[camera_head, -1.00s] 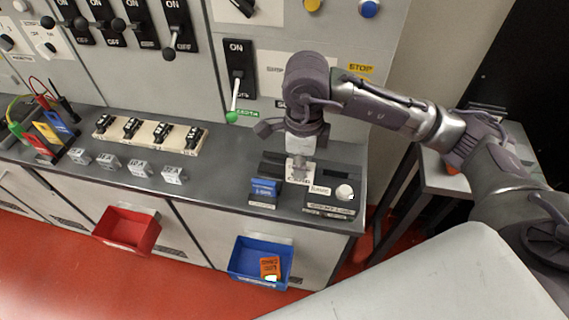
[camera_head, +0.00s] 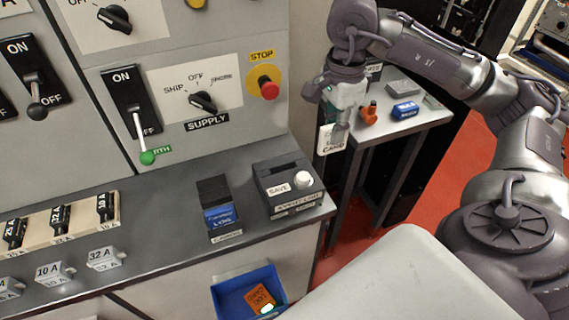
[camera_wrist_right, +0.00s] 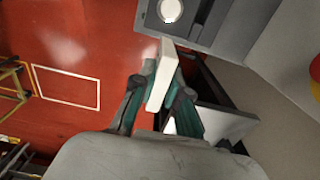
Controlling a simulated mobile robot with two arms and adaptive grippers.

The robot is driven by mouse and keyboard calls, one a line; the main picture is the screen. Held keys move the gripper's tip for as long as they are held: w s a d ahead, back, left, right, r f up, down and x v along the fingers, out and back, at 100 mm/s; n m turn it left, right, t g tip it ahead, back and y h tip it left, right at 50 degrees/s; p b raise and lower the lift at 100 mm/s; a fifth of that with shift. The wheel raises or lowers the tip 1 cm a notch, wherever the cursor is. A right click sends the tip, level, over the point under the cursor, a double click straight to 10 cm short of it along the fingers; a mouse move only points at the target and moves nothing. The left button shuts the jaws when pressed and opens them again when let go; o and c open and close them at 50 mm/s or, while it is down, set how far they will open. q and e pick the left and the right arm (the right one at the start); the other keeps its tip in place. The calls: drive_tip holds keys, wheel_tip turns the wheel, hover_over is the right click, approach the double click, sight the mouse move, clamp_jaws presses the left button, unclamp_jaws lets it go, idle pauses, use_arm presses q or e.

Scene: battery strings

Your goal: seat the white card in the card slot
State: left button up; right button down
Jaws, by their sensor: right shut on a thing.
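The white card (camera_head: 331,139), with dark lettering, hangs below my right gripper (camera_head: 343,122). The right gripper is shut on it; in the right wrist view the card (camera_wrist_right: 162,76) stands edge-on between the two fingers. The card slot is a dark opening (camera_head: 278,170) in the top of the grey event log unit (camera_head: 290,196), at the right end of the counter. The gripper and card are to the right of this unit and apart from it. The unit's corner, with its round white button (camera_wrist_right: 170,10), shows at the top of the right wrist view. My left gripper is not in view.
A dark holder with a blue card (camera_head: 221,216) stands left of the unit. A blue bin (camera_head: 250,290) with an orange card hangs below the counter front. A side table (camera_head: 400,135) with small orange, blue and grey things is at the right. The switch panel rises behind the counter.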

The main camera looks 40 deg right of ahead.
drive_tip(key=w+a+f+p, duration=0.1)
drive_tip(key=w+a, duration=0.1)
drive_tip(key=w+a+f+p, duration=0.1)
drive_tip(key=w+a+f, duration=0.1)
drive_tip(key=shift+w+a+f, duration=0.1)
drive_tip(key=shift+w+f, duration=0.1)
drive_tip(key=shift+f, duration=0.05)
drive_tip(key=w+a+f, duration=0.1)
drive_tip(key=f, duration=0.1)
drive_tip(key=a+f+p, duration=0.1)
drive_tip(key=f, duration=0.1)
drive_tip(key=w+f+p, duration=0.1)
drive_tip(key=f, duration=0.1)
drive_tip(key=shift+w+a, duration=0.35)
drive_tip(key=shift+a, duration=0.05)
drive_tip(key=shift+f, duration=0.5)
drive_tip(key=c, duration=1.2)
unclamp_jaws()
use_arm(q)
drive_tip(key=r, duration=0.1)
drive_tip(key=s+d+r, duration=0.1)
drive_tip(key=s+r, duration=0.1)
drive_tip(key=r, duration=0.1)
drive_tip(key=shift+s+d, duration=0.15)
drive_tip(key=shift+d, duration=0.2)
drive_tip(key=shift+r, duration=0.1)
